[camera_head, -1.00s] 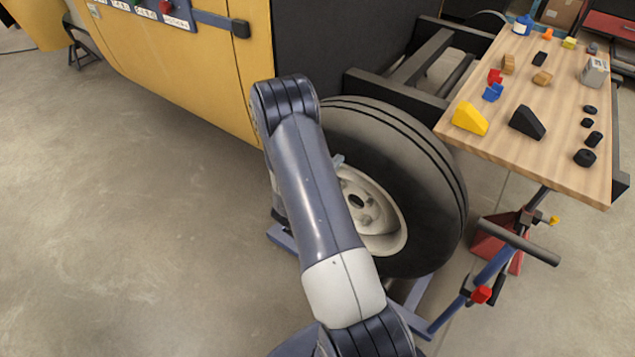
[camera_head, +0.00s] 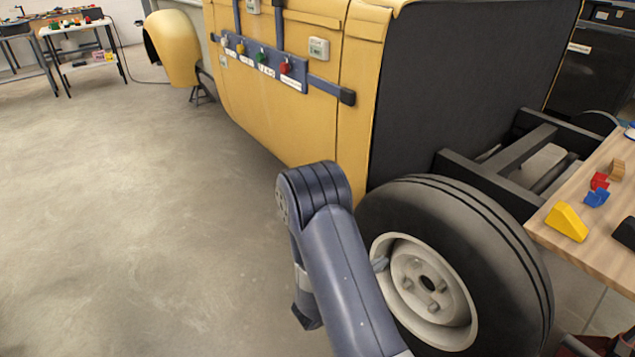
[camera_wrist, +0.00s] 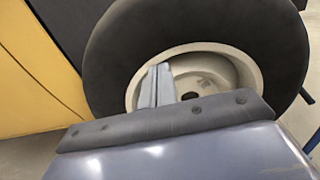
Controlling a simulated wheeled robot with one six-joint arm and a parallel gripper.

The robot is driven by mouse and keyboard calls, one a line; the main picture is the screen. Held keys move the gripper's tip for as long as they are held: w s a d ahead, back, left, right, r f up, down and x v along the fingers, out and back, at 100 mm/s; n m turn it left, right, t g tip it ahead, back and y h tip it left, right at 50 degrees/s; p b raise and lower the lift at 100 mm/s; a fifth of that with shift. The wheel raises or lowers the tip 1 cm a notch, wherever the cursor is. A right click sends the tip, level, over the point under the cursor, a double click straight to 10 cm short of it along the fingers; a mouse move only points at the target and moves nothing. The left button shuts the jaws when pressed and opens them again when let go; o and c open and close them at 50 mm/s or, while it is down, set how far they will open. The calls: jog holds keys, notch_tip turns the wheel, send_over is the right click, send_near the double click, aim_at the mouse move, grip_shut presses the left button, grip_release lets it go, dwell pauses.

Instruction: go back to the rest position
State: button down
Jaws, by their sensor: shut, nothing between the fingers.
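My gripper (camera_wrist: 157,85) shows in the wrist view with its two grey fingers together and nothing between them. It points toward the hub of a wheel with a black tyre (camera_wrist: 110,50) and a pale rim (camera_wrist: 225,62). I cannot tell from this view whether the fingers touch the rim. In the head view my arm is folded in front of the wheel (camera_head: 515,260); the gripper is mostly hidden behind the arm, with only a small grey tip at the rim.
A yellow vehicle body (camera_head: 300,125) with a switch panel (camera_head: 262,60) stands behind the arm. A wooden table (camera_head: 590,215) with a yellow wedge (camera_head: 567,222) and small blocks is at the right. Open concrete floor (camera_head: 130,220) lies at the left. Far tables stand top left.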

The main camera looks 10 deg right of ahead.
aim_at(422, 235)
jog(key=shift+d, duration=0.1)
jog(key=x, duration=1.3)
jog(key=shift+w+d+p, duration=0.1)
jog(key=shift+d+p, duration=0.15)
jog(key=shift+p, duration=0.15)
